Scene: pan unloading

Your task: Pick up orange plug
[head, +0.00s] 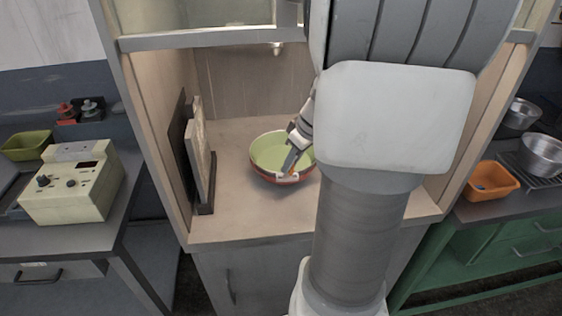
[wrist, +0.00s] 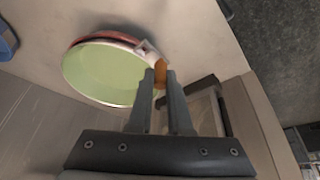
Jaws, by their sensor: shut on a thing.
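The orange plug (wrist: 160,77) is a small orange piece between my fingertips in the wrist view. My gripper (wrist: 161,80) is shut on it, over the rim of a round pan (wrist: 100,75) with a green inside and red outside. In the head view the pan (head: 268,152) stands on the cabinet counter, and my gripper (head: 289,174) reaches over its near right rim. A bit of orange (head: 293,174) shows at the fingertips there. Whether the plug touches the pan, I cannot tell.
Upright boards in a rack (head: 206,180) stand left of the pan, near the cabinet's left wall. Bare counter (head: 240,222) lies in front of the pan. An orange bin (head: 491,182) and metal pots (head: 541,154) are on the right bench. A cream control box (head: 72,183) is at left.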

